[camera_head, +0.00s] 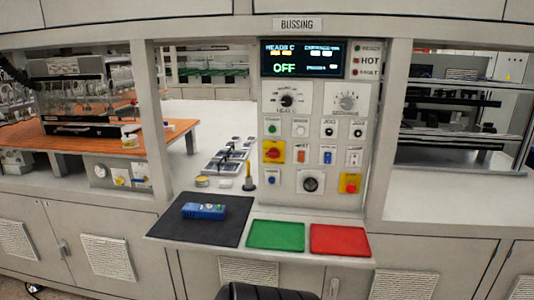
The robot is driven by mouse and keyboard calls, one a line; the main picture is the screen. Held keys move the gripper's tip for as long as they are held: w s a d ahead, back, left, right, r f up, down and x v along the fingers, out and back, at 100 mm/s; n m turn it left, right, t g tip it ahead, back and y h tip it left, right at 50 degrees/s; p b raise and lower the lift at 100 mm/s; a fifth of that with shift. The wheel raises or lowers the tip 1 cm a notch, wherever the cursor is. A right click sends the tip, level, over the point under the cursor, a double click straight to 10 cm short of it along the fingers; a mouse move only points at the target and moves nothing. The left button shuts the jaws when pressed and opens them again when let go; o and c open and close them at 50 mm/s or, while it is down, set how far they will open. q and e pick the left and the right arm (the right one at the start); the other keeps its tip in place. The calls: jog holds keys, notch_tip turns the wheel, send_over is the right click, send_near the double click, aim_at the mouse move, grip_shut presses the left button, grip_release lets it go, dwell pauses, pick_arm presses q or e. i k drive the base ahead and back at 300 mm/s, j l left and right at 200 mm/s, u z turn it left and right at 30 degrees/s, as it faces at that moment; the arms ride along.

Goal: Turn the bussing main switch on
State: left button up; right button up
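The bussing control panel (330,130) stands upright in the middle of the camera_head view, under a sign (297,24) reading BUSSING. Its display (302,59) shows OFF in green letters. A red rotary switch on a yellow plate (273,152) is on the panel's left side. A black round knob (310,184) is low in the middle, and a red button on yellow (350,184) is at lower right. The small labels are too blurred to tell which is the main switch. Neither of my grippers is in view.
A shelf below the panel holds a black mat (195,235) with a blue device (204,211) on it, a green pad (275,235) and a red pad (339,240). A black upright object with a yellow top (249,178) stands left of the panel. The panel front is unobstructed.

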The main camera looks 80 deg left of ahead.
aim_at(273, 152)
jog(key=u, duration=2.7)
